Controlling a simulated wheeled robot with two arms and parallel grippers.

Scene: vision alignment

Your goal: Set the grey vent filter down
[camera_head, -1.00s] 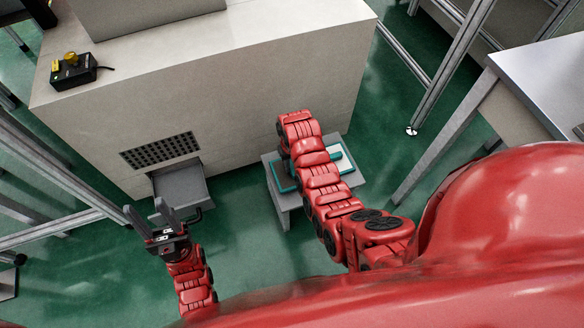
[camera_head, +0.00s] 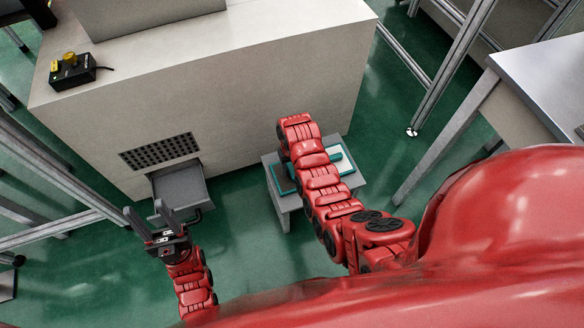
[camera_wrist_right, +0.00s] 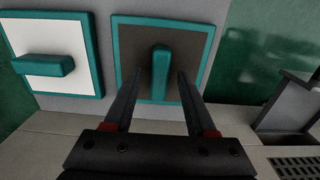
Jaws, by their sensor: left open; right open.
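The grey vent filter (camera_wrist_right: 134,55), a dark grey square with a teal frame and teal handle, lies flat on a small grey stool (camera_head: 283,201). In the right wrist view, my right gripper (camera_wrist_right: 158,78) is open, with a finger on either side of the handle and gaps visible. In the head view my right arm hides this gripper and most of the grey filter. A white filter (camera_wrist_right: 35,42) with the same frame and handle lies beside it, and partly shows in the head view (camera_head: 346,156). My left gripper (camera_head: 153,221) is open and empty above the floor.
A large beige machine (camera_head: 260,75) stands behind the stool. Its open grey drawer (camera_head: 180,186) sticks out below a vent grille (camera_head: 160,151). A black control box (camera_head: 72,72) rests on top. A metal table (camera_head: 545,85) stands at right. Green floor lies between drawer and stool.

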